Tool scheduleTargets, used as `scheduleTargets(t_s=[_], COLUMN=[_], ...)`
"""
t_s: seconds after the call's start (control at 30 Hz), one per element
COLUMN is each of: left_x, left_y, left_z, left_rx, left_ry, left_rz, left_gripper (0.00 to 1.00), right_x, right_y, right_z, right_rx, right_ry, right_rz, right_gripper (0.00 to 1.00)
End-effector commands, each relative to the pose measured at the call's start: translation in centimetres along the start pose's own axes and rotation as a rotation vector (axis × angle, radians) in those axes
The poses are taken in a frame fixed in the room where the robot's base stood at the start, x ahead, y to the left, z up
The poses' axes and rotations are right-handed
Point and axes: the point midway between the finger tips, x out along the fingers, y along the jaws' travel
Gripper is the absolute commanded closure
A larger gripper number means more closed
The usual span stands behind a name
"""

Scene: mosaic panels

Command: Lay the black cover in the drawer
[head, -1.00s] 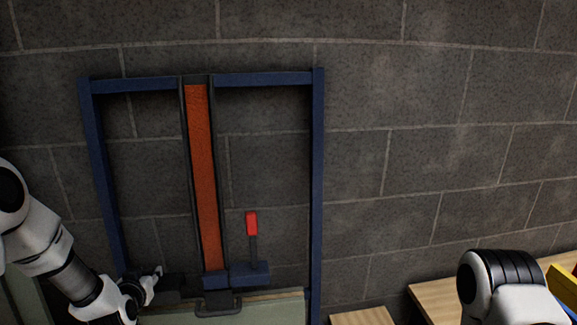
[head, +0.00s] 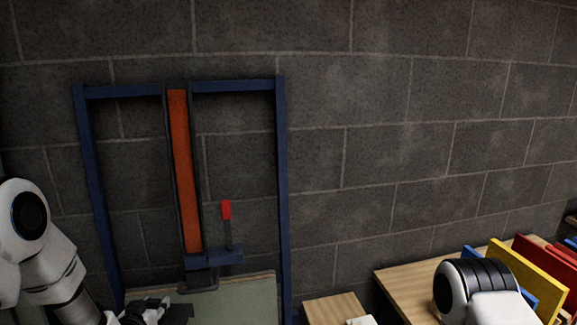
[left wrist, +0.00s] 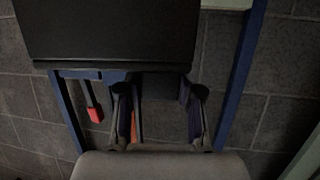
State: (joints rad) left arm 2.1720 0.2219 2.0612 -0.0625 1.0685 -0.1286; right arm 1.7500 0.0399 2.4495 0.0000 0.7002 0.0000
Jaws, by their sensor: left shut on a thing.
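My left gripper (head: 163,309) is low at the left in the head view, in front of the pale grey-green board. In the left wrist view my left gripper (left wrist: 157,85) is shut on the near edge of a flat black panel, which looks like the black cover (left wrist: 110,32). In the head view only a small dark piece shows by the fingers, and I cannot tell if it is the cover. I make out no drawer in either view. My right arm shows at the lower right, but its jaws are out of view.
A blue frame (head: 281,190) with an orange strip (head: 183,165) stands against the block wall. A red-tipped lever (head: 226,210) rises in it above the pale board (head: 240,298). Wooden tops (head: 400,283) and colored panels (head: 525,277) are at the right.

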Motion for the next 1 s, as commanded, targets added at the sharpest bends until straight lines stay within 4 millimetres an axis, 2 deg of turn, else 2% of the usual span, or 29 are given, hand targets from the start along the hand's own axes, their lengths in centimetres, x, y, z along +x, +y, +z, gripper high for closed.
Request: scheduleTargets(t_s=[0.03, 0.17, 0.3, 0.43, 0.53, 0.6, 0.7, 1.0], left_x=[-0.2, -1.1, -3.0, -5.3, -6.7, -7.3, -7.2, -7.0], left_y=[1.4, 5.0, 8.9, 11.4, 11.9, 11.5, 11.4, 11.8], left_z=[1.0, 3.1, 6.0, 7.9, 8.0, 7.5, 7.0, 7.1], left_rx=[0.013, 0.037, 0.059, 0.066, 0.058, 0.041, 0.03, 0.037], left_ry=[-0.003, -0.003, -0.005, -0.004, 0.0, 0.002, 0.002, 0.024], left_rz=[0.023, 0.078, 0.13, 0.149, 0.132, 0.094, 0.071, 0.095], left_gripper=[1.0, 1.0, 1.0, 1.0, 1.0, 1.0, 1.0, 1.0], right_x=[0.5, 1.2, 2.0, 2.5, 2.4, 2.3, 2.4, 2.3], right_y=[0.0, 0.0, 0.0, 0.0, 0.0, 0.0, 0.0, 0.0], right_z=[0.0, 0.0, 0.0, 0.0, 0.0, 0.0, 0.0, 0.0], right_rx=[0.0, 0.0, 0.0, 0.0, 0.0, 0.0, 0.0, 0.0], right_ry=[0.0, -0.001, -0.001, -0.001, -0.001, -0.001, -0.001, 0.0], right_rz=[0.0, 0.0, 0.0, 0.0, 0.0, 0.0, 0.0, 0.0], right_gripper=[0.61, 0.61, 0.61, 0.61, 0.61, 0.61, 0.61, 0.61])
